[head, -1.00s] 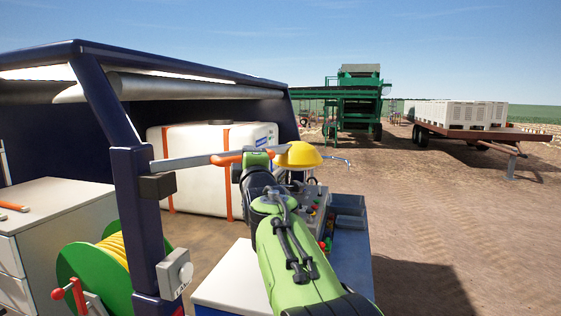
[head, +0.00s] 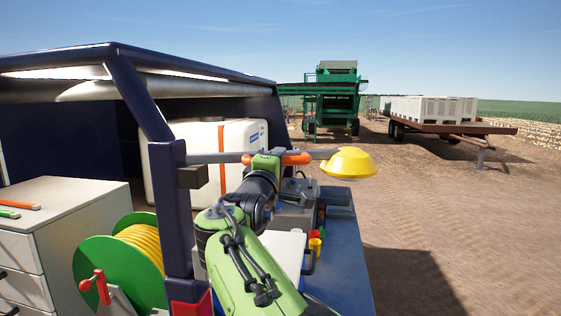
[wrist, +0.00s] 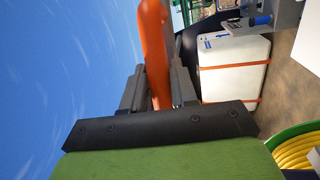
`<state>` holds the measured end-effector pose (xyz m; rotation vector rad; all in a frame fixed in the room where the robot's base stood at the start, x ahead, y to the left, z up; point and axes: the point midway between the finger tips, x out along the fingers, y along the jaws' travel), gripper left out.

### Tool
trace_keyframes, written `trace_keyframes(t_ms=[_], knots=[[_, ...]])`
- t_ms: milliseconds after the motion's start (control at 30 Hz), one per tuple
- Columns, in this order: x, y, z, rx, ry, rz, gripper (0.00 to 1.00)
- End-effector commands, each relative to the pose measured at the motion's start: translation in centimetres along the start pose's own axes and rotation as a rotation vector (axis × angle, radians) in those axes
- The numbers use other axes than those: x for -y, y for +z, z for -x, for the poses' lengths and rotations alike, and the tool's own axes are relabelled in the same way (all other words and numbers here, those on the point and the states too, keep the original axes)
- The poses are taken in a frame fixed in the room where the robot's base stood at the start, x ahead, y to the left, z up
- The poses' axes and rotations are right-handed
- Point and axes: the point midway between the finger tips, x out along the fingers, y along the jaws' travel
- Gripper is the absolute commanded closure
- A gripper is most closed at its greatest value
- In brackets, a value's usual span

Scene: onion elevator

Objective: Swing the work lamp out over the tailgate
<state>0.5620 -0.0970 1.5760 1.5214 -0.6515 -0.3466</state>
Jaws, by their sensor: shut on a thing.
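The work lamp is a yellow domed head (head: 348,162) on a grey swing arm (head: 222,157) that runs out from the dark blue post (head: 172,220). An orange grip sleeve (head: 297,158) sits on the arm. My gripper (head: 266,160) is shut on the orange grip, and its own fingers hide part of it. In the wrist view the orange grip (wrist: 155,50) stands between my two dark fingers (wrist: 157,88). The lamp head hangs above the right side of the blue tailgate (head: 340,262).
A green reel with yellow hose (head: 125,260) and a drawer cabinet (head: 75,235) are at left. A white tank (head: 215,160) is behind. Open ground lies to the right.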

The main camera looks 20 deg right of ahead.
Motion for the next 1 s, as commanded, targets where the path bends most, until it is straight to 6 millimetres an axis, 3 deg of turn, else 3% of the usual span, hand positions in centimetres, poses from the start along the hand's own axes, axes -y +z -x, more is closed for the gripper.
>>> trace_keyframes(t_ms=[400,433,533,833,1000], knots=[[-0.4,0.0,0.1,0.004,0.008,-0.003,1.00],[-0.4,0.0,0.1,0.004,0.008,-0.003,0.68],[-0.3,0.0,0.1,0.004,0.007,-0.002,0.53],[-0.1,0.0,0.3,0.004,0.003,-0.001,0.52],[0.3,-0.1,3.3,-0.002,0.002,-0.003,0.52]])
